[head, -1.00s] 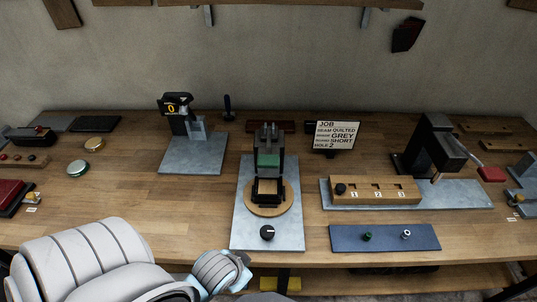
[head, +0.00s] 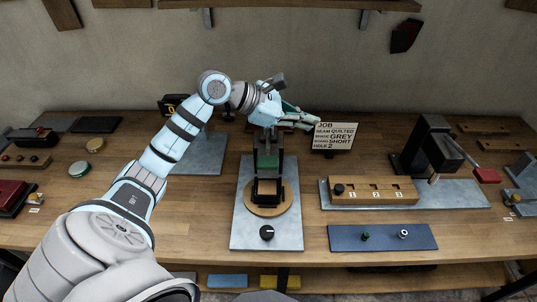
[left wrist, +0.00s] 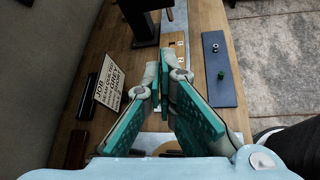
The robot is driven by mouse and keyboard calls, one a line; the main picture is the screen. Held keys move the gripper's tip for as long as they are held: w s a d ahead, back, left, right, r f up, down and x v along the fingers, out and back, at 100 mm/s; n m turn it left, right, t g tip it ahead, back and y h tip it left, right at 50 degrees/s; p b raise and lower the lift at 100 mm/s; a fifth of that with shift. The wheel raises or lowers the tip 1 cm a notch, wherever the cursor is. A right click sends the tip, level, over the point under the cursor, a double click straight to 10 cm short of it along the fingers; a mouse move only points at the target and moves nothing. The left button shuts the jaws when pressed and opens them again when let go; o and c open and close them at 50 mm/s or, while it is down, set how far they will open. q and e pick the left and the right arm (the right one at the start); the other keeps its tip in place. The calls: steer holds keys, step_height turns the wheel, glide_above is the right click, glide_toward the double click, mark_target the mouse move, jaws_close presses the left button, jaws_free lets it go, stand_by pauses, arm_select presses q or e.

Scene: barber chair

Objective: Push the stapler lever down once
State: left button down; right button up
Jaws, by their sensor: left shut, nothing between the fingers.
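A black upright machine (head: 436,145) stands on a grey plate (head: 460,194) at the right. A lever with a red grip (head: 486,175) sticks out to its right; it looks like the stapler, but I cannot be sure. Part of a black machine also shows at the top of the left wrist view (left wrist: 146,25). My left gripper (head: 314,124) is shut and empty. It is raised above the middle fixture, pointing right, in front of the job card and well left of the red grip. Its green-padded fingers (left wrist: 165,60) meet at the tips. My right gripper is not in view.
The middle fixture (head: 266,165) stands on a round wooden disc, with a black knob (head: 267,233) in front. The job card (head: 335,135) stands behind. A numbered wooden block (head: 375,191) and a blue mat (head: 383,238) with two small parts lie at right. Bare wood lies between plates.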

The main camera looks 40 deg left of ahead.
mark_target(269, 155)
arm_select(q)
steer(key=s+a+f+g+y, duration=0.1)
steer(key=a+y, duration=0.3)
steer(key=a, duration=0.5)
steer(key=shift+s+a+f+g+y, duration=0.25)
steer(key=shift+s+a+g+y, duration=0.05)
steer(key=shift+s+g, duration=0.1)
steer(key=f+b, duration=0.2)
steer(key=f, duration=0.1)
steer(key=f+b, duration=0.2)
steer(key=f, duration=0.1)
steer(key=s+d+f+b, duration=0.1)
steer(key=f+b, duration=0.2)
steer(key=shift+r, duration=0.15)
stand_by(0.5)
